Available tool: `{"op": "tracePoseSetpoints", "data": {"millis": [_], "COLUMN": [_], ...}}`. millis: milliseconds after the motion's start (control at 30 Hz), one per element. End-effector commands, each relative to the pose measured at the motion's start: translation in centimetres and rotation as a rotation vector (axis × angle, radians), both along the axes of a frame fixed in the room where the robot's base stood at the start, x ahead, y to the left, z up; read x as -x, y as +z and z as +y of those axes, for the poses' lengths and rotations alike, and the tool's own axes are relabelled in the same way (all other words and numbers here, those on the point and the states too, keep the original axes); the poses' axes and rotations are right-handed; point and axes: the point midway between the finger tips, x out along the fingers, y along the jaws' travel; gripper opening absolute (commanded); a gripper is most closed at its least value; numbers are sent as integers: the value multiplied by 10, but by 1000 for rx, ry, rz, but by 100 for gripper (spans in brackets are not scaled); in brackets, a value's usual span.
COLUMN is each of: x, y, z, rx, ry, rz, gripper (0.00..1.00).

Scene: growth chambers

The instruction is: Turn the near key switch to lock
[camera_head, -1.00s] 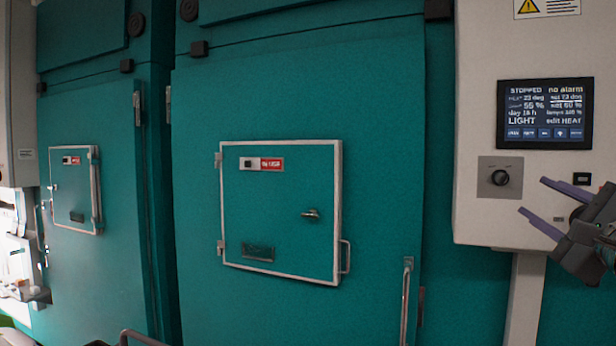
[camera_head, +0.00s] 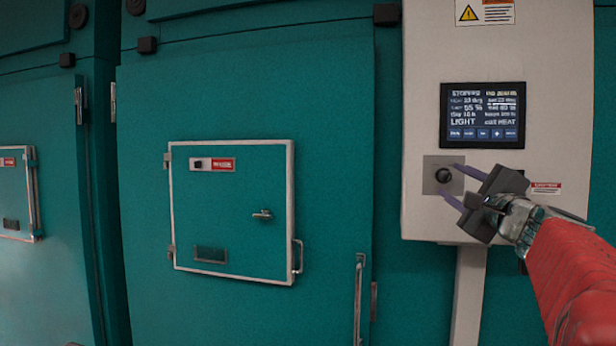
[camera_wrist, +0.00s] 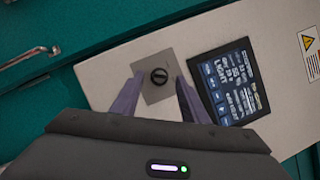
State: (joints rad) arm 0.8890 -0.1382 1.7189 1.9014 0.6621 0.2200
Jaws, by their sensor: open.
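The key switch (camera_head: 443,175) is a round black knob on a square grey plate, low on the white control box. It also shows in the wrist view (camera_wrist: 159,76), lying between and a little beyond my fingertips. My gripper (camera_head: 453,184) is open, with two thin purple fingers pointing at the switch plate. In the wrist view the gripper (camera_wrist: 157,88) has one finger on each side of the plate. I cannot tell whether the fingertips touch the plate. The knob shows a slot across its face, tilted in the wrist view.
A dark display (camera_head: 482,115) sits just above the switch on the control box (camera_head: 425,70). A red-and-white label (camera_head: 546,188) is right of my gripper. The teal chamber door (camera_head: 330,120) with a small framed hatch (camera_head: 235,225) and handle stands to the left.

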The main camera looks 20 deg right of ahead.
Motion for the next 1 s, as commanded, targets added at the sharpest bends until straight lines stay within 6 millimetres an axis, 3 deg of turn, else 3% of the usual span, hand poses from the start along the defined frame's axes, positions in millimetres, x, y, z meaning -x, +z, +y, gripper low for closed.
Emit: {"op": "tracePoseSetpoints", "data": {"millis": [333, 767, 1000], "x": [-39, -46, -45], "y": [7, 9, 9], "z": [-10, -13, -13], "rx": [0, 1, 1], "ry": [0, -2, -2], "rz": [1, 0, 0], "gripper": [41, 41, 24]}}
